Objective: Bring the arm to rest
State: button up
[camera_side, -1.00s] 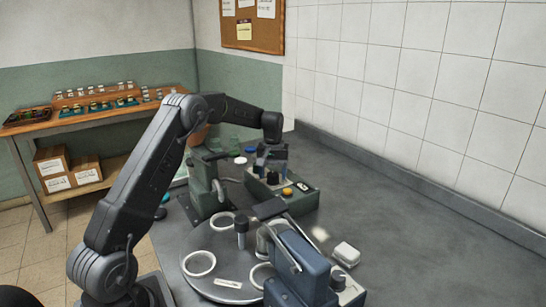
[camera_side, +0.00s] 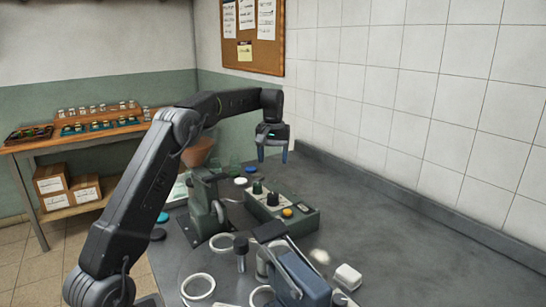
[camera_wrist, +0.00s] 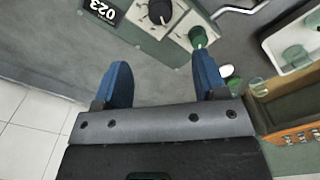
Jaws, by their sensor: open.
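My gripper (camera_side: 272,158) hangs from my raised arm, fingers pointing down, in the air above the far side of the bench in the side view. Its two blue fingers stand apart with nothing between them, as the wrist view also shows (camera_wrist: 163,80). In the side view, the green control box (camera_side: 292,222) with knobs and a yellow button sits lower and nearer, clear of the fingers. In the wrist view the control box (camera_wrist: 140,30) shows a "023" display, a black knob and a green knob beyond the fingertips.
A green press-like device (camera_side: 206,208) stands left of the control box. Several white rings, one at the front (camera_side: 198,287), and a blue-grey machine (camera_side: 300,275) are in front. A white block (camera_side: 347,277) lies right. The tiled wall (camera_side: 400,110) rises behind; the bench's right side is clear.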

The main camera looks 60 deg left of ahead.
jog(key=s+d+r+m+t, duration=0.1)
jog(key=s+d+r+m, duration=0.15)
jog(key=d, duration=0.35)
jog(key=s+d+r+m+t, duration=0.1)
jog(key=s+d+r, duration=0.2)
jog(key=s+d, duration=0.15)
jog(key=s+d+r+m, duration=0.1)
jog(key=s+d+r, duration=0.2)
jog(key=d, duration=0.4)
jog(key=s+d+f+m+t, duration=0.1)
jog(key=s+d, duration=0.4)
jog(key=s, duration=0.5)
jog(key=s+d+f+m+t, duration=0.2)
jog(key=s+d+f+m, duration=0.2)
jog(key=s, duration=0.5)
jog(key=shift+s+d+f+t, duration=0.3)
jog(key=shift+s+d+f, duration=0.1)
jog(key=shift+d+f, duration=0.55)
